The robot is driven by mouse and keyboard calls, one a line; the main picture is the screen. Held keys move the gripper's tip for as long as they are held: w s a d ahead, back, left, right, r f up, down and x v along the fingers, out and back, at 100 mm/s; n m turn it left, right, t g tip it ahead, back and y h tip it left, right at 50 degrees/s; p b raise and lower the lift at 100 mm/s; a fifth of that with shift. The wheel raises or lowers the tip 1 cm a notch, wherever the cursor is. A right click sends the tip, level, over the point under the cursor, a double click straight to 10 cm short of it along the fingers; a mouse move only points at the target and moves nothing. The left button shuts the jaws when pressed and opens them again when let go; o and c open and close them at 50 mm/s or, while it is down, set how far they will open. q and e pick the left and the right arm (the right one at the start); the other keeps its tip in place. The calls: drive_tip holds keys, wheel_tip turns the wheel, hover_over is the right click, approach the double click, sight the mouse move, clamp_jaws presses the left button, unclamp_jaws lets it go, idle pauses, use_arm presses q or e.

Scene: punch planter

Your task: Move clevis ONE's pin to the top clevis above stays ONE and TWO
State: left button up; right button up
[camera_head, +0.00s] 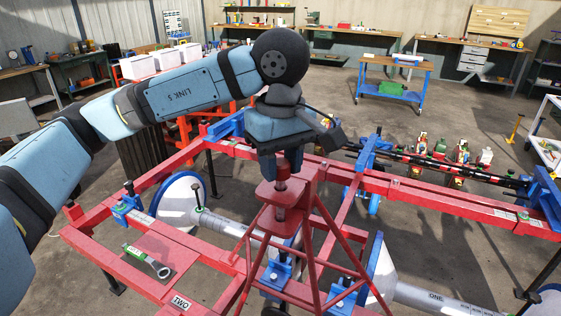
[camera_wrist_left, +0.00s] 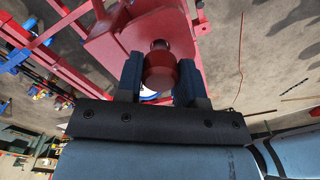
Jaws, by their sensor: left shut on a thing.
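My left gripper (camera_head: 281,172) points down over the top of a red tripod-like tower and is shut on a dark red pin (camera_head: 283,186). The pin stands upright at the red top clevis (camera_head: 265,190); how deep it sits is hidden. In the left wrist view the two blue fingers (camera_wrist_left: 161,78) lie either side of the pin's round red head (camera_wrist_left: 160,70), beside the red clevis plate (camera_wrist_left: 110,45). A grey roller marked ONE (camera_head: 437,299) lies at the lower right. A plate marked TWO (camera_head: 181,302) is on the red frame. My right gripper is not in view.
A long red frame (camera_head: 440,192) with blue brackets (camera_head: 277,272) surrounds the tower. White discs (camera_head: 180,200) and rollers sit below.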

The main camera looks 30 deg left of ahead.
use_arm(q)
drive_tip(key=shift+f+b, duration=0.6)
drive_tip(key=shift+f, duration=0.1)
drive_tip(key=shift+f+b, duration=0.35)
drive_tip(key=shift+b, duration=0.05)
drive_tip(key=o, duration=1.1)
drive_tip(key=shift+r, duration=0.1)
wheel_tip(320, 180, up, 14)
drive_tip(key=p, duration=0.1)
drive_tip(key=shift+s+f, duration=0.1)
drive_tip(key=shift+f, duration=0.1)
